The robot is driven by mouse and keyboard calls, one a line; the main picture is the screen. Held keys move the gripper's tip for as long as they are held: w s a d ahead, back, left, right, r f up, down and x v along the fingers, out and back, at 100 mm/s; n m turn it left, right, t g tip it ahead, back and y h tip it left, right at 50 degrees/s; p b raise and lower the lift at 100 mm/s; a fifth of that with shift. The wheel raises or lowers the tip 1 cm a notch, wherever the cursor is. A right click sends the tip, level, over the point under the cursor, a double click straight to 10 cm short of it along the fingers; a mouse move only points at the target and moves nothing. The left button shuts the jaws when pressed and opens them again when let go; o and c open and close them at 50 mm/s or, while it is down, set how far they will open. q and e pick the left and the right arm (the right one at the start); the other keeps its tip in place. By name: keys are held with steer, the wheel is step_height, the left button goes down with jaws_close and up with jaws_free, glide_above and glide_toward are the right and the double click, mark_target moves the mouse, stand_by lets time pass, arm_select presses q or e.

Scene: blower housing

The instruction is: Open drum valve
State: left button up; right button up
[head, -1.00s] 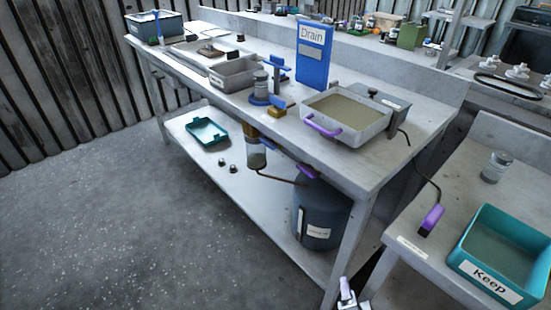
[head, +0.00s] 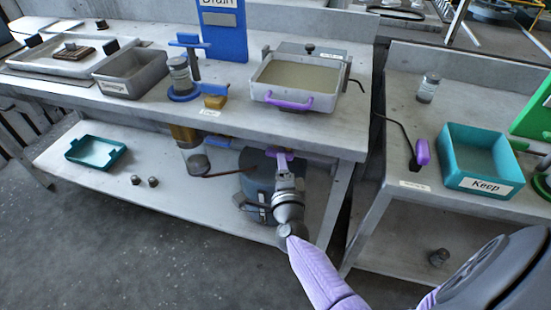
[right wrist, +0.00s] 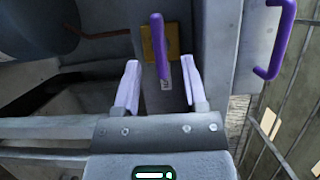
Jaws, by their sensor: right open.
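The dark drum (head: 256,178) stands on the lower shelf under the bench, partly hidden by my right arm. Its purple valve lever (head: 284,155) shows near its top. In the right wrist view the purple lever (right wrist: 157,45) stands upright in the picture, in front of a yellow block, with the dark drum (right wrist: 35,28) at upper left. My right gripper (head: 284,168) reaches the lever area from the front. In the right wrist view its fingers (right wrist: 160,82) are open, one on each side of the lever's lower end, with gaps visible. My left gripper is not in view.
The bench edge and a tray with a purple handle (head: 290,104) are above. A teal tray (head: 95,152) and small dark knobs lie on the shelf at left. At right, a side table holds a teal "Keep" bin (head: 475,160). The floor in front is clear.

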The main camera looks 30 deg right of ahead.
steer(key=shift+b+x, duration=0.35)
steer(key=shift+x, duration=1.4)
jaws_close()
